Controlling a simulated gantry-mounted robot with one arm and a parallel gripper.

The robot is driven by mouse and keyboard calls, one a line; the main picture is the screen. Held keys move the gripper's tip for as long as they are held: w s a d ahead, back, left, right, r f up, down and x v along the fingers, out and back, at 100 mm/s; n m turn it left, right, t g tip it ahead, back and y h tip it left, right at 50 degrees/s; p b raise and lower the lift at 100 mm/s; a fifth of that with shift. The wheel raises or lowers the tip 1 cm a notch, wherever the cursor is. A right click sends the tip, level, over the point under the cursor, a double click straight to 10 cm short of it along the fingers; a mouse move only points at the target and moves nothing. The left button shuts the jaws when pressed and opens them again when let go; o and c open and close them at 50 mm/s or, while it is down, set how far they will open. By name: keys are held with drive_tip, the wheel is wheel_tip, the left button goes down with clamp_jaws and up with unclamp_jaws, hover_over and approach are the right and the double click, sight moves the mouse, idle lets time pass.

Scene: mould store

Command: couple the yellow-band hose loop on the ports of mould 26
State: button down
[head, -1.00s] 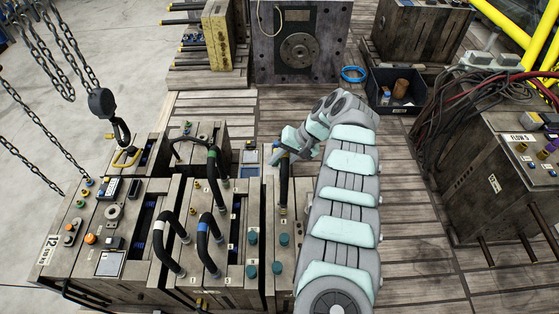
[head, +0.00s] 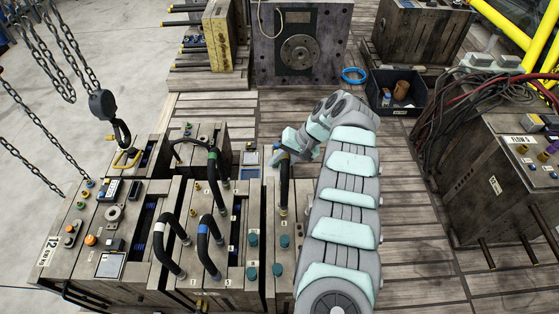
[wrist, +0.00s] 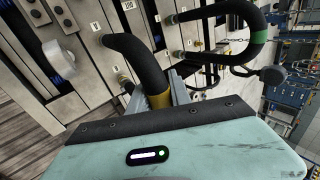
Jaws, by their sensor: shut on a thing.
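My gripper (head: 281,158) is shut on the yellow-band hose loop (head: 284,186), above the narrow right-hand part of the mould block (head: 271,230). The loop is black and bent. In the wrist view, its yellow band (wrist: 158,98) sits between the fingers (wrist: 160,92), and the black hose (wrist: 140,58) curves away toward the block's top face. In the head view one leg hangs down to a brass fitting; I cannot tell whether it is seated. The other end is hidden by my gripper. I cannot read which block is mould 26.
A green-band hose (head: 213,168), a blue-band hose (head: 202,236) and a white-band hose (head: 158,240) stand on neighbouring blocks. Teal caps (head: 252,240) sit close by. A chain hook (head: 108,108) hangs at left.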

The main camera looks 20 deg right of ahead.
drive_tip(key=shift+s+f, duration=0.15)
drive_tip(key=shift+f, duration=0.4)
drive_tip(key=c, duration=1.6)
unclamp_jaws()
drive_tip(key=shift+c, duration=0.2)
drive_tip(key=o, duration=0.3)
drive_tip(key=shift+s+f, duration=0.1)
drive_tip(key=shift+s, duration=0.2)
drive_tip(key=shift+o, duration=1.2)
drive_tip(key=shift+w+r, duration=0.25)
drive_tip(key=shift+r, duration=0.15)
